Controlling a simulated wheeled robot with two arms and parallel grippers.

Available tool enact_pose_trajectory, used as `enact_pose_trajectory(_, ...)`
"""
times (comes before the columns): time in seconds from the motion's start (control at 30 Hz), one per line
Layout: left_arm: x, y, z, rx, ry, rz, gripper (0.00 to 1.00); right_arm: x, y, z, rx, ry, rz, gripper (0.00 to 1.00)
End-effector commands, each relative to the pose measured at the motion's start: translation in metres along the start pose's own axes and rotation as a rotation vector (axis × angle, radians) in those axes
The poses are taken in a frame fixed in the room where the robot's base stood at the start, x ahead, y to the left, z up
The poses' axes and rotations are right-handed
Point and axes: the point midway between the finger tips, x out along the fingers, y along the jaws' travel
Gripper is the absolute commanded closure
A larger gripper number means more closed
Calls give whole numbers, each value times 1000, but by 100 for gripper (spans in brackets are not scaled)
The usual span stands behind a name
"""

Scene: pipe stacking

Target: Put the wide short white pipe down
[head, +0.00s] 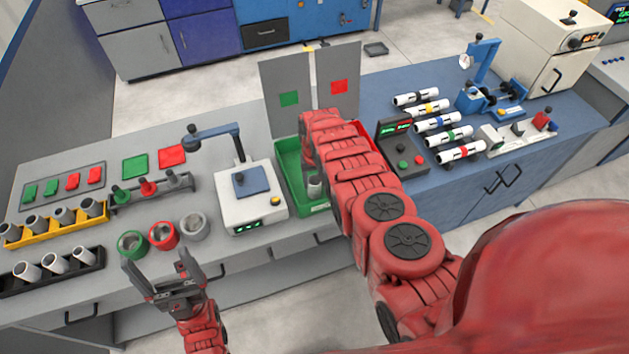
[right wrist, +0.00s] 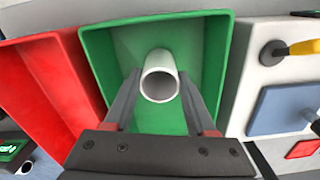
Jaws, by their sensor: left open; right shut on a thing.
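The wide short white pipe (right wrist: 160,76) stands roughly upright between the fingers of my right gripper (right wrist: 158,100), which is shut on it. They are inside or just over the green bin (right wrist: 97,50); I cannot tell whether the pipe touches the floor. In the head view, part of a pale pipe (head: 315,187) shows in the green bin (head: 288,165) beside my right arm, which hides most of the right gripper. My left gripper (head: 156,264) is open and empty in front of the left bench.
A red bin (right wrist: 40,85) adjoins the green bin. A white scale (head: 249,205) stands left of the bins. Green, red and grey ring holders (head: 163,235), pipe racks (head: 55,222) and pegs stand further left. A blue bench with several banded pipes (head: 427,108) is right.

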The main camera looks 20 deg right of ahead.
Motion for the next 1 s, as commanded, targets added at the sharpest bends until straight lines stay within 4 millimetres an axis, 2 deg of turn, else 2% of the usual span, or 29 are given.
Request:
enact_pose_trajectory(0.4, -4, 0, 1, 0, 0, 0, 8, 6, 0, 1, 0, -1, 0, 98)
enact_pose_trajectory(0.43, -4, 0, 1, 0, 0, 0, 8, 6, 0, 1, 0, -1, 0, 42)
enact_pose_trajectory(0.6, -3, 0, 0, 0, 0, 0, 8, 4, 0, 1, 0, -1, 0, 14)
enact_pose_trajectory(1.0, 1, 0, 0, 0, 0, 0, 8, -2, 0, 0, 0, -1, 0, 14)
